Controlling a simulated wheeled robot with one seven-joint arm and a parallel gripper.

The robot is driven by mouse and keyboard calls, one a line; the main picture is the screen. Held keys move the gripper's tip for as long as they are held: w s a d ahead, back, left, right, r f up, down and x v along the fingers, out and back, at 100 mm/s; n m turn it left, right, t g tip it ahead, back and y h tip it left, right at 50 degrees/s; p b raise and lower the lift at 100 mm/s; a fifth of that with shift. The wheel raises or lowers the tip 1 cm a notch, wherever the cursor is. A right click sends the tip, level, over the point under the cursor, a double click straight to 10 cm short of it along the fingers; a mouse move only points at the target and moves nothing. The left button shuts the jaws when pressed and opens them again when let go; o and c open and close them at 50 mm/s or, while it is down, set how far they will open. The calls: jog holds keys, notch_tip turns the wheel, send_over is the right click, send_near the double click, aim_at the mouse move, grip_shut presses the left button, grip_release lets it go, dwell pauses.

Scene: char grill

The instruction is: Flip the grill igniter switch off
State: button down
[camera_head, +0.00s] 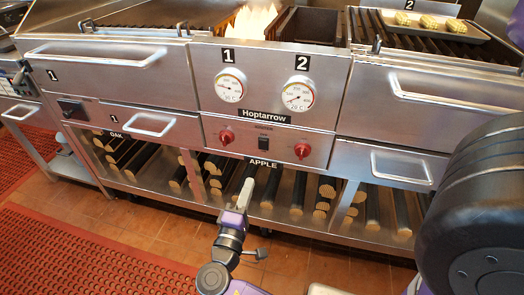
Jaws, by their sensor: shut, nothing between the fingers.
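The grill's front panel (283,131) shows a small black rocker switch (264,140) between two red knobs, the left knob (226,136) and the right knob (302,150). This looks like the igniter switch. Its on or off position is too small to tell. My gripper (248,182) is below the switch and slightly left in the picture, in front of the lower log shelf. Its fingers are shut and empty and point up toward the panel. They appear apart from the switch.
Two gauges (230,86) sit above the knobs. Flames (256,22) rise from the grill top. Drawer handles stick out at left (150,124) and right (401,168). Logs (297,192) lie on the shelf below. A tray of food (466,37) rests at the top right.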

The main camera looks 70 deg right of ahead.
aim_at(264, 143)
jog(key=d, duration=0.4)
jog(key=d+r, duration=0.1)
jog(key=d, duration=0.4)
jog(key=w+d, duration=0.1)
jog(key=d, duration=0.4)
jog(key=shift+r+b, duration=0.35)
jog(key=shift+b, duration=0.05)
